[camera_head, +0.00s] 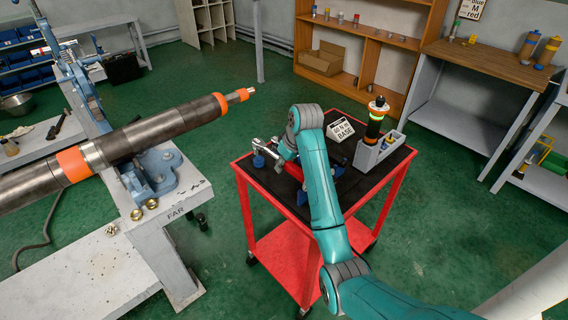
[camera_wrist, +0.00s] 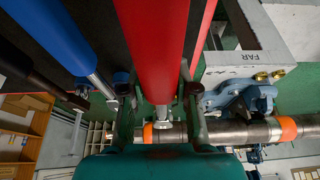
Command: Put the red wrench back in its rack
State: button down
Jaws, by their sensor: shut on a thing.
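The red wrench (camera_wrist: 155,40) fills the upper middle of the wrist view, its thick red handle running toward my gripper (camera_wrist: 160,105). My gripper is shut on it, with a dark finger on each side near where the handle meets the metal. In the head view, a bit of the red wrench (camera_head: 287,150) shows beside my teal arm, over the cart's left part. My arm hides most of it and the gripper there. Blue holders (camera_head: 258,161) stand on the black cart top; I cannot tell which belongs to the red wrench. A blue-handled wrench (camera_wrist: 65,40) lies left of it in the wrist view.
Left is a bench with a long pipe (camera_head: 150,133) in a blue vise (camera_head: 152,172). Green floor lies open around the cart.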

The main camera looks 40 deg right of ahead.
aim_at(290, 163)
jog(key=shift+f, duration=1.9)
dwell(1.9)
jog(key=c, duration=0.8)
grip_release()
jog(key=shift+v, duration=3.75)
